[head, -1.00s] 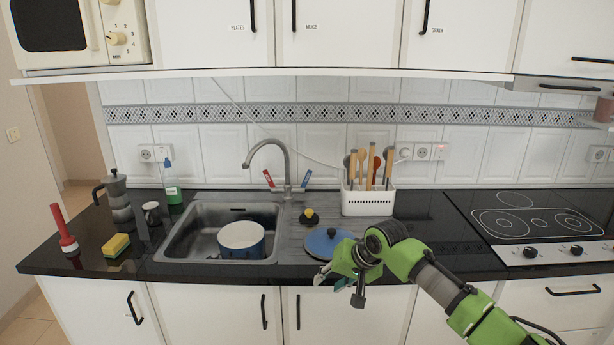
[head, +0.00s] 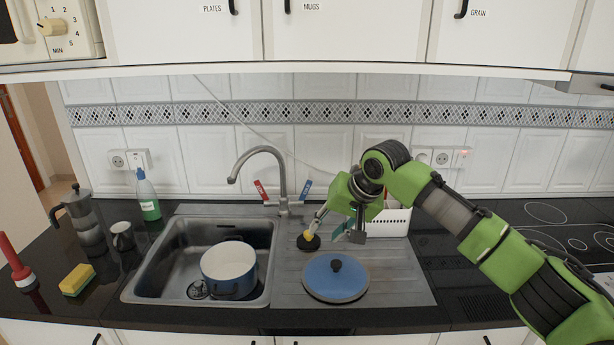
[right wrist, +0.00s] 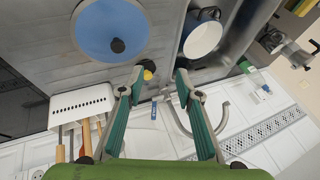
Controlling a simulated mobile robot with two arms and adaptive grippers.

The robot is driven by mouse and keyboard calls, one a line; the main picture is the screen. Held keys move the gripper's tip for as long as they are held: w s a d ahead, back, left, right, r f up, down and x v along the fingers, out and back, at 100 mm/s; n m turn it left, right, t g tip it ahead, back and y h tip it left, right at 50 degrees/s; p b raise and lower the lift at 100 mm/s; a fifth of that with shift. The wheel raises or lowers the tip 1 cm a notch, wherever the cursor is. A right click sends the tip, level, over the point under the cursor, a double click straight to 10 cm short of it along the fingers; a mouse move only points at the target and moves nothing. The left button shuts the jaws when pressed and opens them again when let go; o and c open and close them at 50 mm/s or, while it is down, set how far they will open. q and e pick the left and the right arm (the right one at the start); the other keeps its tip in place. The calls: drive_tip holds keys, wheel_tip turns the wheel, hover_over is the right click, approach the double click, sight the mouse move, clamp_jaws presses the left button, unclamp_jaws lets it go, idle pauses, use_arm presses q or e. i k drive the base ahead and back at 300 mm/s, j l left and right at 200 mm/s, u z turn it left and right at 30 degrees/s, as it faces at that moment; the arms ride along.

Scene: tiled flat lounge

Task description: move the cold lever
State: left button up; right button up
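The faucet (head: 262,152) stands behind the sink, with a red lever (head: 261,188) on its left and a blue lever (head: 306,187), the cold one, on its right. Both levers tilt up and outward. In the right wrist view the blue lever (right wrist: 154,111) shows between my open fingers, farther off. My right gripper (head: 336,226) is open and empty, to the right of the blue lever and a little lower in the head view. It also shows in the right wrist view (right wrist: 159,76). No contact with the lever shows. My left gripper is out of view.
A blue and white pot (head: 229,285) sits in the sink (head: 140,284). A blue lid (head: 325,286) and a black brush with a yellow top (head: 308,242) lie on the drainboard. A white utensil holder (head: 398,222) stands behind my right gripper. A green bottle (head: 148,196) stands left.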

sight(301, 201)
drive_tip(key=i, duration=1.15)
